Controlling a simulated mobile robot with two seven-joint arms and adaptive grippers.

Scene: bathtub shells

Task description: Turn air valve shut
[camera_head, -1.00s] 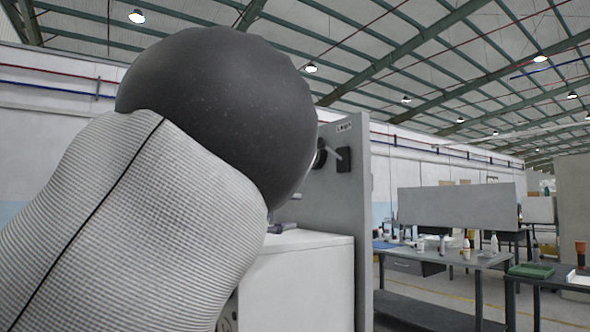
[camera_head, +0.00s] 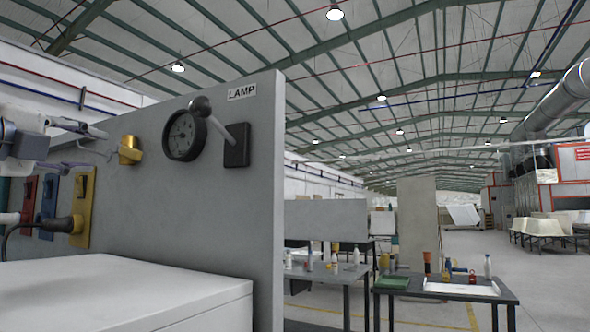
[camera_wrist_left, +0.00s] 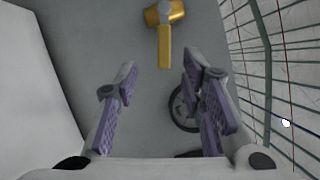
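The yellow air valve (camera_head: 130,150) is mounted on the grey upright panel (camera_head: 215,195), left of a round gauge (camera_head: 185,135). In the left wrist view the valve's yellow lever (camera_wrist_left: 165,46) shows beyond my fingertips, pointing down the picture from the valve body (camera_wrist_left: 172,12). My left gripper (camera_wrist_left: 161,74) is open with nothing between its two fingers, and the lever's end lies in line with the gap. In the head view my left gripper (camera_head: 107,143) is at the left edge, close to the valve. I cannot tell whether they touch. My right gripper is not in view.
Red (camera_head: 28,200), blue (camera_head: 47,205) and yellow (camera_head: 82,205) socket plates sit low on the panel, with a dark plug in the yellow one. A black lamp switch (camera_head: 237,145) is right of the gauge. A white cabinet (camera_head: 130,290) stands in front.

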